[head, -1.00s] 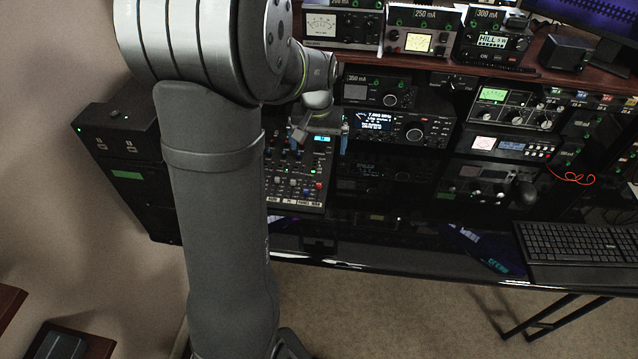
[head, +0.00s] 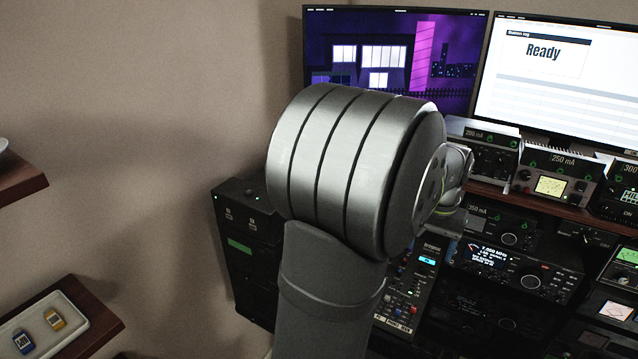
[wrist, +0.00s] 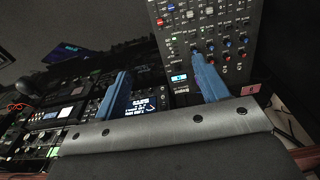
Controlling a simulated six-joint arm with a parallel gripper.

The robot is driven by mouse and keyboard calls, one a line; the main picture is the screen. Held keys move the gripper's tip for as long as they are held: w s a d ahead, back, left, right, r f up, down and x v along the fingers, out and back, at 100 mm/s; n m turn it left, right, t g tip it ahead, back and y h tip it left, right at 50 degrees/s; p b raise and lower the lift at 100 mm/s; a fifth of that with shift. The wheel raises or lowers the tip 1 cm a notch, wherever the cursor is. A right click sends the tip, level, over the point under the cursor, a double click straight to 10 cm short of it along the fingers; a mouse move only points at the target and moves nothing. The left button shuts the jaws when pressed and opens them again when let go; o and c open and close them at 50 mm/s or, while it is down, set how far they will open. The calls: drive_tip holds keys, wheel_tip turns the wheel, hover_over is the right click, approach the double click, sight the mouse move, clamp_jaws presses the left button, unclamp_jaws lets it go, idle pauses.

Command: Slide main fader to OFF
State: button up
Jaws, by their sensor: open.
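The mixer panel (head: 408,290), with a small lit display and rows of coloured knobs and buttons, is partly hidden behind my arm in the head view. It also shows in the wrist view (wrist: 228,45), where it appears inverted. I cannot pick out the main fader or its OFF mark in either view. My gripper (wrist: 160,66) is open, its two blue fingers apart and empty. The right finger overlaps the mixer near its display, and the left finger lies over the neighbouring radio. I cannot tell whether either touches. In the head view my arm hides the fingers.
A radio (head: 520,272) with a lit display stands right of the mixer. A dark cabinet (head: 245,240) stands to the left. Meters (head: 552,180) line the shelf above, below two monitors (head: 395,55). A tray (head: 55,335) with watches sits at lower left.

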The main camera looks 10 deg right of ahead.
sight(414, 308)
drive_tip(key=shift+g+y, duration=0.4)
drive_tip(key=f, duration=0.2)
drive_tip(key=w+d+f, duration=0.1)
drive_tip(key=f, duration=0.3)
drive_tip(key=shift+w+d, duration=0.25)
drive_tip(key=c, duration=0.6)
wheel_tip(414, 308, down, 17)
drive_tip(key=shift+f, duration=0.15)
clamp_jaws()
drive_tip(key=shift+a, duration=0.1)
